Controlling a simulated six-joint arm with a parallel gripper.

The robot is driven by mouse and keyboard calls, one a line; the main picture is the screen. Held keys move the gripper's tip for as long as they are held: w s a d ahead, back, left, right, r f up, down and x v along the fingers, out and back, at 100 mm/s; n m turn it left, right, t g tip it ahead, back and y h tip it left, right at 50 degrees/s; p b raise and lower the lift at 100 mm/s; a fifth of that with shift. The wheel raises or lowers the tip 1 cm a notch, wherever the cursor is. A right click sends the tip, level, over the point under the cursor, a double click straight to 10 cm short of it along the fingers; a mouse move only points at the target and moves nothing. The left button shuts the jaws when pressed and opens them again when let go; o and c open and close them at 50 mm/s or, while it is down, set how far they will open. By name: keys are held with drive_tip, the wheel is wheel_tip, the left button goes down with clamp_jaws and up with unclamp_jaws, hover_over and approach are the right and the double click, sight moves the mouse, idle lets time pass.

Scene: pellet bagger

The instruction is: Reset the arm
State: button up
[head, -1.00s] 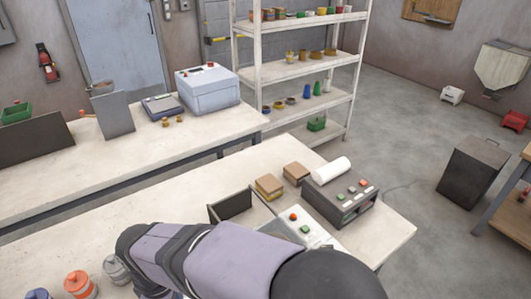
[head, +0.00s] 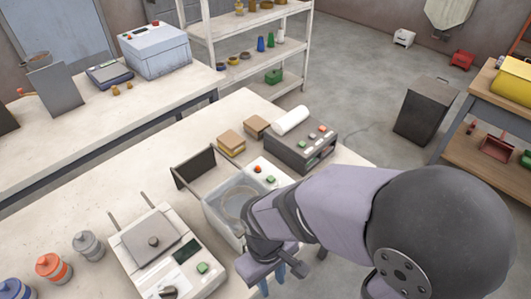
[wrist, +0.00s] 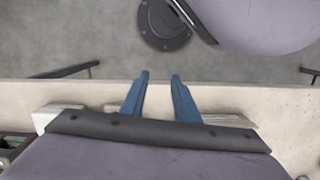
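My gripper (head: 281,278) is at the lower middle of the head view, by the near edge of the worktable (head: 100,200). Its blue fingers point down and its wrist partly covers the clear bin (head: 213,213) behind it. In the wrist view my gripper (wrist: 159,77) has its two blue fingers apart with nothing between them. My lilac arm reaches in from the right of the head view.
A scale-like machine (head: 157,257) and several weights, one orange (head: 53,266), stand left of my gripper. A grey control box (head: 302,147), a white roll (head: 290,120) and brown blocks (head: 231,141) lie behind it. A dark waste bin (head: 425,110) stands on open floor.

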drive_tip(key=w+d+r+m, duration=0.1)
drive_tip(key=d+m, duration=0.1)
drive_tip(key=d, duration=0.2)
drive_tip(key=w+d+r+m, duration=0.1)
drive_tip(key=w+d+m, duration=0.1)
drive_tip(key=d, duration=0.3)
drive_tip(key=w+d+r+m+t, duration=0.1)
drive_tip(key=d+m, duration=0.2)
drive_tip(key=d, duration=0.1)
drive_tip(key=shift+w+d+m+y, duration=0.3)
drive_tip(key=shift+w+d+y, duration=0.05)
drive_tip(key=shift+w+y, duration=0.05)
